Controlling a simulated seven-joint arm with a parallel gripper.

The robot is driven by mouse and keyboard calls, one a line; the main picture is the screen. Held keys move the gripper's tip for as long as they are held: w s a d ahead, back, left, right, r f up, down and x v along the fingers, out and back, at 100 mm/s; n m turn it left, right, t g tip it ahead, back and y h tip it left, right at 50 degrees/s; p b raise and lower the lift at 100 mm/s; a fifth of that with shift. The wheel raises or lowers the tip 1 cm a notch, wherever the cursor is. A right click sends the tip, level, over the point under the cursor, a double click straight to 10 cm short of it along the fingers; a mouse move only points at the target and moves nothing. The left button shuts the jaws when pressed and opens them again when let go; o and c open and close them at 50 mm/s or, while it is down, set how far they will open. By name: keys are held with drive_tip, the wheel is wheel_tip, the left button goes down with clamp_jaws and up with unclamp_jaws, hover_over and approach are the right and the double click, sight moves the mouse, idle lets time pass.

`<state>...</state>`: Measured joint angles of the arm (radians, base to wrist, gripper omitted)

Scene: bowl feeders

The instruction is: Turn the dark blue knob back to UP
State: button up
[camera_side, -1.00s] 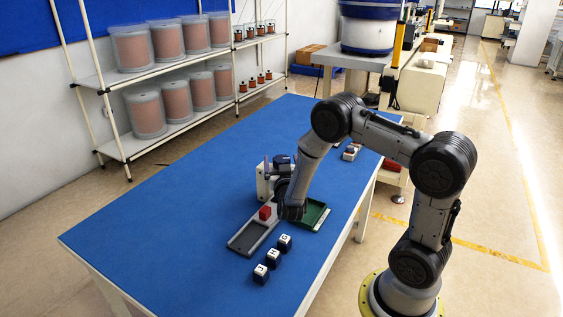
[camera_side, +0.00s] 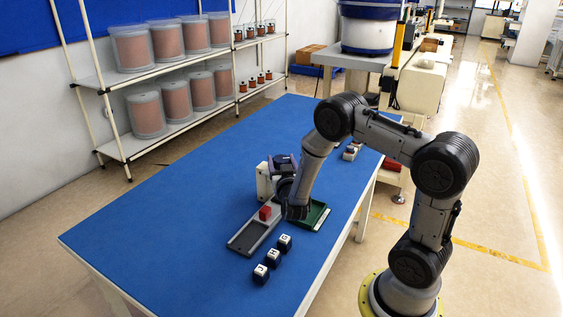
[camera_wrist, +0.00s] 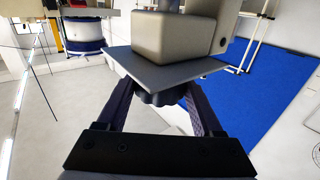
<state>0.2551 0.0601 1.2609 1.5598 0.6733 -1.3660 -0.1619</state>
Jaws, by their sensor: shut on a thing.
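My gripper (camera_wrist: 163,96) is shut on the dark knob (camera_wrist: 160,98), with one finger on each side of it, in the wrist view. The knob sits at the edge of a grey plate (camera_wrist: 165,62) in front of a pale housing (camera_wrist: 175,38). Its pointer and any UP mark are hidden, so I cannot tell its angle. In the side view, my gripper (camera_side: 284,168) is beside the top of the white housing (camera_side: 263,180), and my wrist hides the knob.
Several dark cubes with white tops (camera_side: 273,255) stand in front. The table's left side is clear.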

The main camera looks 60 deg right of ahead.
drive_tip(key=shift+n+t+y, duration=1.3)
drive_tip(key=shift+t, duration=0.1)
drive_tip(key=o, duration=1.4)
drive_tip(key=shift+c, duration=0.2)
drive_tip(key=v, duration=1.4)
drive_tip(key=shift+d, duration=0.15)
